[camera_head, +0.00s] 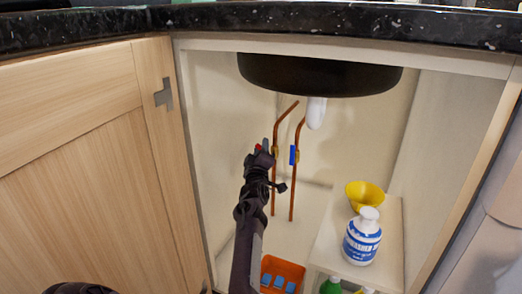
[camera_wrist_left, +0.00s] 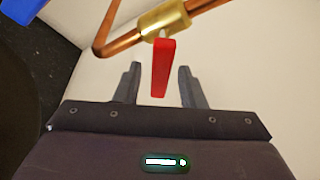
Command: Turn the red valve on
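The red valve handle (camera_wrist_left: 161,66) sits on a brass fitting (camera_wrist_left: 163,19) of a copper pipe in the left wrist view. My left gripper (camera_wrist_left: 159,74) is open, with one finger on each side of the red handle. A gap shows between the handle and each finger. In the head view my left gripper (camera_head: 262,150) reaches into the cabinet to the left copper pipe (camera_head: 273,195). Only a small red part of the handle (camera_head: 257,147) shows there; the rest is hidden by the gripper. My right gripper is not in view.
A blue valve handle (camera_head: 294,155) is on the right copper pipe (camera_head: 292,200). A black sink basin (camera_head: 320,75) and white drain (camera_head: 316,112) hang above. A yellow bowl (camera_head: 365,194) and white bottle (camera_head: 362,238) stand on a shelf at right. An orange bin (camera_head: 285,266) lies below.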

